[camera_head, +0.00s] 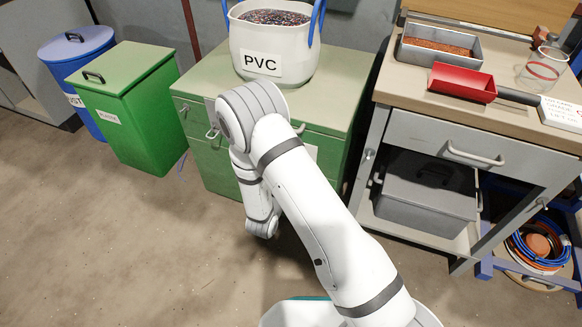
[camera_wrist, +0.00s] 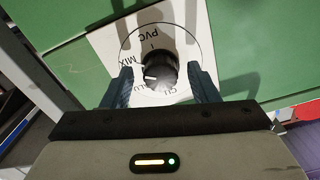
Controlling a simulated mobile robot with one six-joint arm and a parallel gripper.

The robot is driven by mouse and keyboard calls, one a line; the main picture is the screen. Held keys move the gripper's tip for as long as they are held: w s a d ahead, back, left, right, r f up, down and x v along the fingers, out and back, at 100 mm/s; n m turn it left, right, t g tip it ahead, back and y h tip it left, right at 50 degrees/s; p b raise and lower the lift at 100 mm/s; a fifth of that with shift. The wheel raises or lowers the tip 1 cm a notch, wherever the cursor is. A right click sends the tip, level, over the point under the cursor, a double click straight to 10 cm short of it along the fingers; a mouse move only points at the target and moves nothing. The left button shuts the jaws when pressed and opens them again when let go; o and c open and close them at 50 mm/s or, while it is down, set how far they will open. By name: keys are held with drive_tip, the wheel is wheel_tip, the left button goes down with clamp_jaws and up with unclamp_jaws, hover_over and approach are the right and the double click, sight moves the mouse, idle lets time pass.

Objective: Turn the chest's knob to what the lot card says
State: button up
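The green chest (camera_head: 205,165) stands behind my arm in the head view, and my arm hides its knob there. In the wrist view the black knob (camera_wrist: 161,72) sits on a white dial plate (camera_wrist: 108,47) marked PVC, MIX, ALU and CU. My gripper (camera_wrist: 163,80) is open, with one finger on each side of the knob. A printed white card (camera_head: 562,112) lies on the workbench at right; its text is too small to read surely.
A white PVC tub (camera_head: 270,55) stands on the chest. A green bin (camera_head: 125,110) and a blue bin (camera_head: 75,50) are at left. The workbench (camera_head: 400,85) holds a grey tray (camera_head: 437,55), a red scoop (camera_head: 462,83) and a glass jar (camera_head: 542,68). The floor at left is clear.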

drive_tip(key=c, duration=0.9)
drive_tip(key=shift+d, duration=0.1)
drive_tip(key=n+p, duration=0.4)
drive_tip(key=n, duration=0.8)
drive_tip(key=n+p, duration=0.5)
drive_tip(key=n, duration=0.6)
drive_tip(key=shift+s+d+r+n, duration=0.1)
drive_tip(key=shift+s+d+n, duration=0.05)
drive_tip(key=shift+n, duration=0.25)
